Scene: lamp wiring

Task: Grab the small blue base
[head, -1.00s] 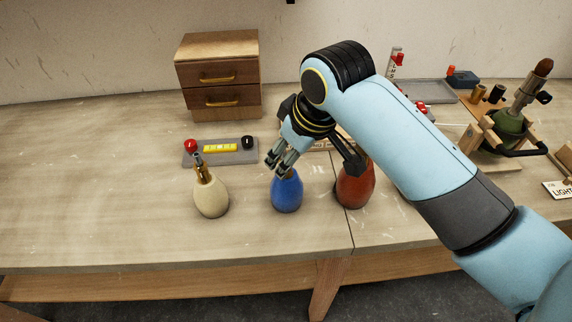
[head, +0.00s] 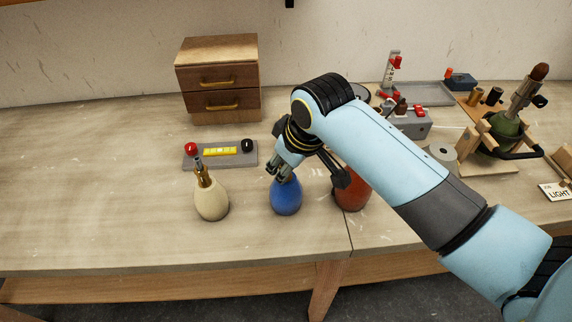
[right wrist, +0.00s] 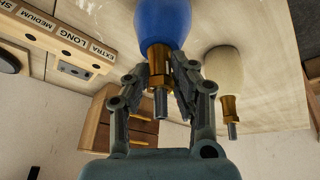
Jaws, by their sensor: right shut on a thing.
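The small blue base (head: 286,197) stands upright on the workbench, between a cream base (head: 211,202) and a red base (head: 351,192). My right gripper (head: 281,172) comes down over its top. In the right wrist view the blue base (right wrist: 163,25) shows its brass neck (right wrist: 159,62) with a threaded tip, and the fingers of the right gripper (right wrist: 160,78) are closed around that neck. The cream base also shows there (right wrist: 222,70), apart from the fingers. The red base is partly hidden behind my right gripper and arm. My left gripper is not in view.
A grey panel (head: 240,162) with a red knob, yellow label and black knob lies behind the cream base. A wooden drawer box (head: 218,80) stands behind it. A green lamp body (head: 507,130) in a wooden stand is at right. The bench's left side is clear.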

